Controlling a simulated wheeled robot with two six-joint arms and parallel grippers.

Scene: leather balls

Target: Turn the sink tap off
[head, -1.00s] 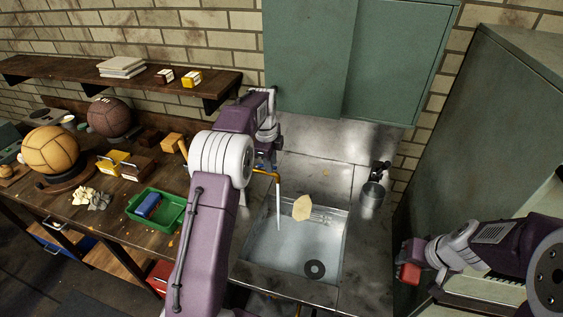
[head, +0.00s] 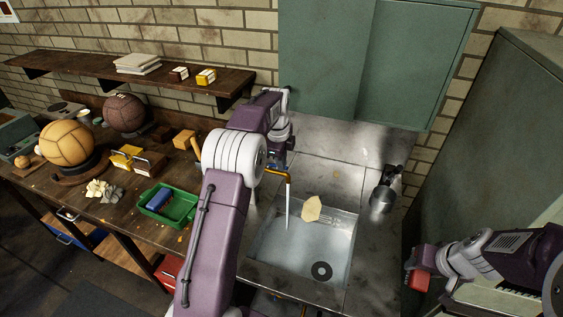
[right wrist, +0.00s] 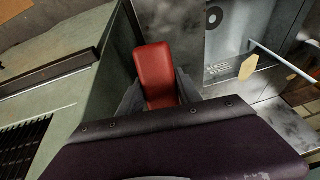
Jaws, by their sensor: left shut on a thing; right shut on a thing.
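The sink (head: 296,262) is a metal basin set in a steel counter. Its brass tap (head: 287,174) stands at the back left, and a pale stream of water (head: 288,205) runs from the spout into the basin. My left gripper (head: 277,166) is at the tap's base, largely hidden by my own arm. It is shut on what appears to be the tap handle, of which only a bit of blue shows. My right gripper (head: 425,279) is at the right, away from the sink, shut on a red block (head: 418,281). The red block also shows in the right wrist view (right wrist: 156,72).
A pale flat piece (head: 312,209) lies at the basin's back edge, and a dark ring (head: 321,271) is on its floor. A metal cup (head: 382,198) is right of the sink. A green cabinet (head: 415,60) hangs above. A green tray (head: 168,205) and balls are on the left bench.

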